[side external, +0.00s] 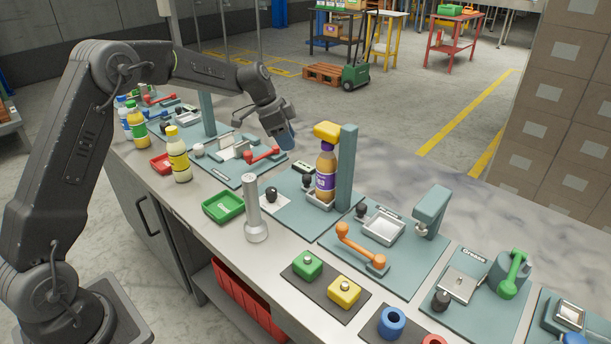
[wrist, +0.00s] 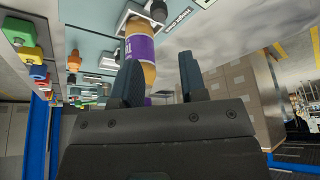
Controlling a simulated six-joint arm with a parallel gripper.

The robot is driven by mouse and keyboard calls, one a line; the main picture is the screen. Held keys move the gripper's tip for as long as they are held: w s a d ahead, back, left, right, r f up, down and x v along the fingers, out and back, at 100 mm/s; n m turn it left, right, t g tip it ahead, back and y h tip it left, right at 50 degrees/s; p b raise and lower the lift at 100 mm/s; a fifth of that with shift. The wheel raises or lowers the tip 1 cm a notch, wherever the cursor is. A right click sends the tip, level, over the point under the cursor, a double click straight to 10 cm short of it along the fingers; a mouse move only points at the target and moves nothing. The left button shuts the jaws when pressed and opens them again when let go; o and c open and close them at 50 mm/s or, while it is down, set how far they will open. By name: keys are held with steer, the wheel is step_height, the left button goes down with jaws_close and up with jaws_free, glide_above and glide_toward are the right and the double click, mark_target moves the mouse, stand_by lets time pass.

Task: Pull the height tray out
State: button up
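The height tray (side external: 319,204) is a small pale tray on the teal station plate. An amber bottle (side external: 326,172) with a purple label stands upright in it, under a yellow block (side external: 327,131) on a teal post. A dark knob (side external: 307,183) is beside the tray. My gripper (side external: 287,147) hangs to the left of the bottle and higher than the tray, apart from both. In the wrist view its two fingers (wrist: 160,84) are spread with nothing gripped. The bottle (wrist: 141,48) and tray (wrist: 132,16) show beyond the fingers, and the finger partly hides the bottle.
The teal post (side external: 347,170) stands right behind the bottle. A silver cylinder (side external: 253,213) and green tray (side external: 223,207) stand nearer the front. A station with a red handle (side external: 261,155) lies below my gripper. Another station with an orange handle (side external: 360,246) is to the right.

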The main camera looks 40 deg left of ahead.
mark_target(306, 176)
steer(key=x, duration=1.2)
steer(key=shift+d+f, duration=0.1)
steer(key=shift+f, duration=0.25)
jaws_close()
